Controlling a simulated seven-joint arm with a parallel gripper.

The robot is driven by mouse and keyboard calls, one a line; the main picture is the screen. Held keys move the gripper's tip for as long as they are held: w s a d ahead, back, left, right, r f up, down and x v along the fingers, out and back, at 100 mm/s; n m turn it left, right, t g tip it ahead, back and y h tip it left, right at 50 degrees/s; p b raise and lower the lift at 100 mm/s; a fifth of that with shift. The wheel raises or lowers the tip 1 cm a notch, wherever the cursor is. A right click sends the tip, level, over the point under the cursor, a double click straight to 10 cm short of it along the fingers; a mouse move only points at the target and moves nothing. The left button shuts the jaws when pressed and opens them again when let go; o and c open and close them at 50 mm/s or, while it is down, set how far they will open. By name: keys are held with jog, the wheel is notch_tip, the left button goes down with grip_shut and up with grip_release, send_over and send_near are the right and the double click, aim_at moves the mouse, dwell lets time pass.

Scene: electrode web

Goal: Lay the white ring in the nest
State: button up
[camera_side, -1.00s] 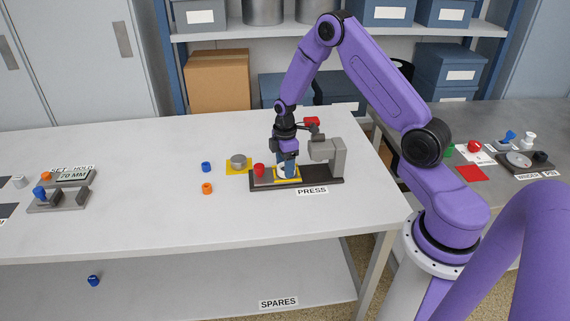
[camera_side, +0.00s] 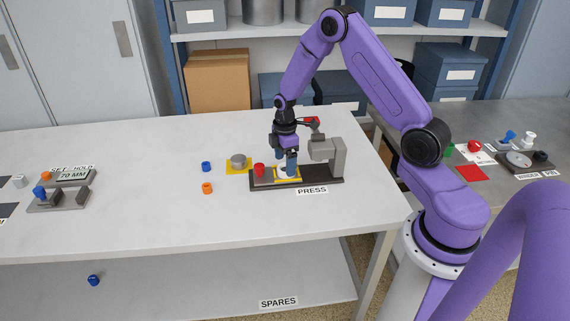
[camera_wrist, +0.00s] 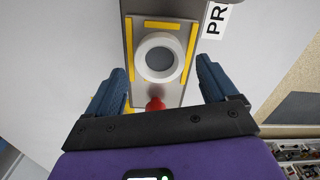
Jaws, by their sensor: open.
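The white ring (camera_wrist: 143,58) lies flat on the grey press plate in the wrist view, inside the yellow-marked nest (camera_wrist: 188,45). In the side view the ring (camera_side: 284,176) is partly hidden by my fingers. My gripper (camera_side: 286,171) is open just above the nest, one finger to each side of the ring. In the wrist view my gripper's fingers (camera_wrist: 162,68) stand wide apart with nothing held between them. Whether the fingertips still touch the plate cannot be told.
A red knob (camera_side: 259,170) stands on the press base beside the nest. The grey press arm (camera_side: 328,150) rises close on the right. A grey disc (camera_side: 238,161) on a yellow pad, a blue part (camera_side: 206,167) and an orange part (camera_side: 207,188) stand left. Table front is clear.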

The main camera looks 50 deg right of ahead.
notch_tip(320, 180, up, 10)
jog(key=s+a+r, duration=0.4)
jog(key=a, duration=0.4)
jog(key=s+a+r, duration=0.2)
jog(key=s+a, duration=0.3)
jog(key=s, duration=0.3)
jog(key=s+a+r, duration=0.3)
jog(key=s+a, duration=0.3)
jog(key=s, duration=0.3)
jog(key=s+d, duration=0.1)
jog(key=s, duration=1)
jog(key=shift+d+r+n, duration=0.2)
jog(key=shift+n, duration=0.1)
